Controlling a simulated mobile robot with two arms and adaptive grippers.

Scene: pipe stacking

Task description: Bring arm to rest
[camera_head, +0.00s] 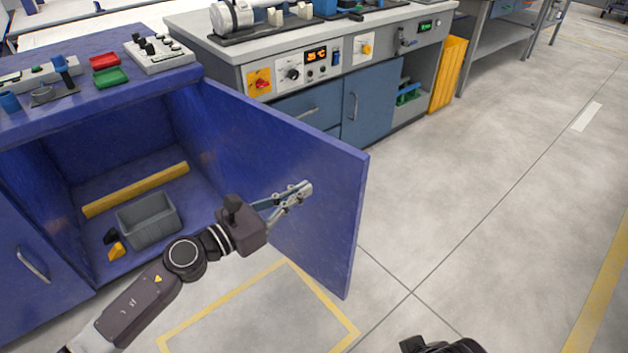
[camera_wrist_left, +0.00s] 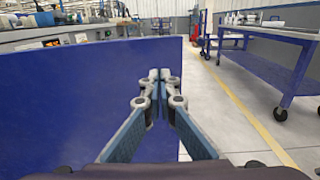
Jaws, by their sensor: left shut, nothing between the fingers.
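My left gripper (camera_head: 304,189) comes in from the left on my dark arm and is in front of the open blue cabinet door (camera_head: 325,215). Its fingers are shut with nothing between them; they also show shut in the left wrist view (camera_wrist_left: 160,80). The fingertips are close to the door's inner face, and I cannot tell whether they touch it. In the wrist view the door (camera_wrist_left: 75,110) fills the left side behind the fingers. A dark part at the bottom edge of the head view may be my right gripper, and its fingers cannot be made out.
The open blue cabinet (camera_head: 110,150) holds a grey bin (camera_head: 148,220), a yellow bar (camera_head: 137,189) and a small yellow and black item (camera_head: 115,247). A grey workbench (camera_head: 285,75) and a yellow panel (camera_head: 448,75) stand behind the door. The floor to the right is clear. A blue table (camera_wrist_left: 262,62) stands at the right in the wrist view.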

